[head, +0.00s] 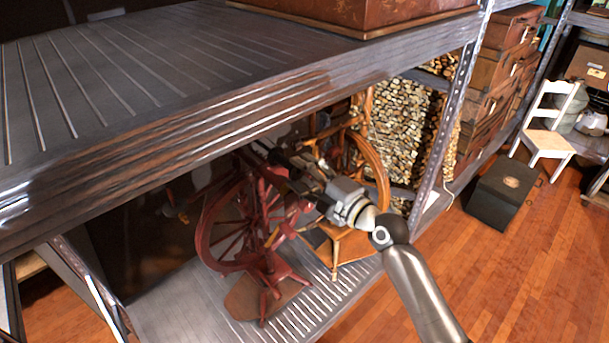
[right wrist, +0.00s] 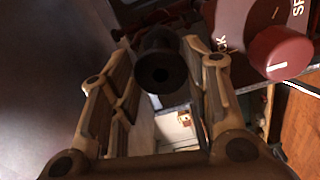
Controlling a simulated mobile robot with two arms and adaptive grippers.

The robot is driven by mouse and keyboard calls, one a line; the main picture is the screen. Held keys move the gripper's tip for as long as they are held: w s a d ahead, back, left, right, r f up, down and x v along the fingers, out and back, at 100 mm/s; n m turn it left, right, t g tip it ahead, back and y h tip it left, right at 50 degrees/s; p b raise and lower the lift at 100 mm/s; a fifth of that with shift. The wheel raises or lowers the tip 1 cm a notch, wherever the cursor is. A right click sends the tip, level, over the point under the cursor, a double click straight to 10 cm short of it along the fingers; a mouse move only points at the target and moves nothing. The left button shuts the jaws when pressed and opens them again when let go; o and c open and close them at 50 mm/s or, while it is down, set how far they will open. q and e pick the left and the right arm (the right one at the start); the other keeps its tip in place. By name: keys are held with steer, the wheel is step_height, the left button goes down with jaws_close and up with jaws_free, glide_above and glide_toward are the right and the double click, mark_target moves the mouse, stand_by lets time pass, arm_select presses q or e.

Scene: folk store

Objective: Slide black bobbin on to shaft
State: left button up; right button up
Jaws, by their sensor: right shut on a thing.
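The black bobbin (right wrist: 160,60) shows in the right wrist view between the fingertips of my right gripper (right wrist: 162,75), which is shut on it. One round end with a dark centre hole faces the camera. In the head view my right gripper (head: 300,172) reaches under the upper shelf, beside the top of a dark red spinning wheel (head: 212,235). The bobbin is too dark and small to make out there. I cannot make out the shaft in either view. My left gripper is not in view.
A red lettered part with a round red knob (right wrist: 275,54) is close right of the bobbin. A second, light-wood spinning wheel (head: 375,165) stands behind my right gripper. The upper shelf (head: 150,75) overhangs both wheels. A metal post (head: 455,110) stands to the right.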

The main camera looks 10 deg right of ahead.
steer(key=shift+w+a, duration=0.1)
stand_by(0.4)
steer(key=shift+b+x, duration=1.25)
steer(key=shift+x, duration=1.2)
steer(key=shift+b+x, duration=1.4)
steer(key=shift+x, duration=1.15)
steer(key=shift+f, duration=0.1)
steer(key=o, duration=0.8)
steer(key=v, duration=1.2)
